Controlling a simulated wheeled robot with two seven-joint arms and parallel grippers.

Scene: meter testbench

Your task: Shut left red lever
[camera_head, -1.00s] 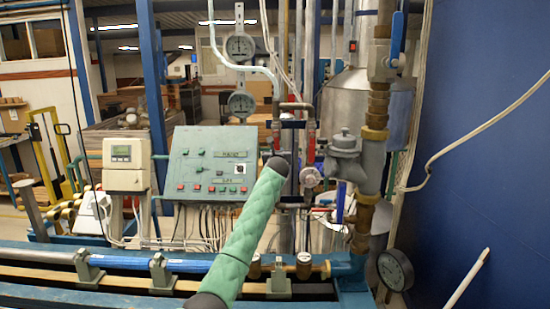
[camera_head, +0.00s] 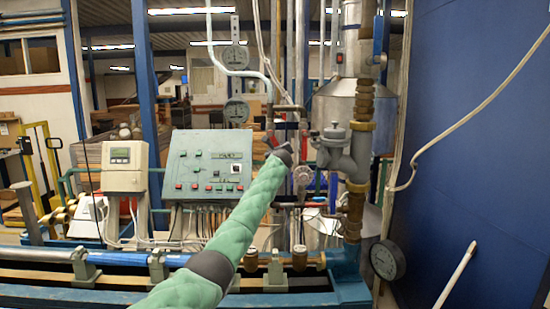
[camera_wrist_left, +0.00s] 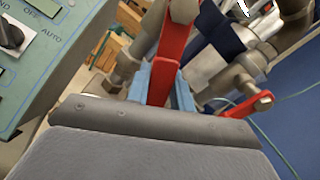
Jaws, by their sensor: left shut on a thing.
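The left red lever (camera_wrist_left: 174,55) stands in the middle of the left wrist view, its lower part between the blue fingers of my left gripper (camera_wrist_left: 163,88). The gripper is shut on it. The dark wrist housing hides the fingertips' lower part. A second red lever (camera_wrist_left: 247,106) lies to the right, apart from the gripper. In the head view my green-sleeved left arm reaches up to the pipes; its dark wrist covers most of the gripper. A small red piece of the left lever (camera_head: 270,120) shows above it. My right gripper is not in view.
A control panel (camera_head: 207,165) with buttons stands left of the arm, beside a meter box (camera_head: 125,166). Thick vertical pipes with a grey valve body (camera_head: 333,146) stand close on the right. A gauge (camera_head: 387,260) and a blue wall (camera_head: 480,150) are farther right.

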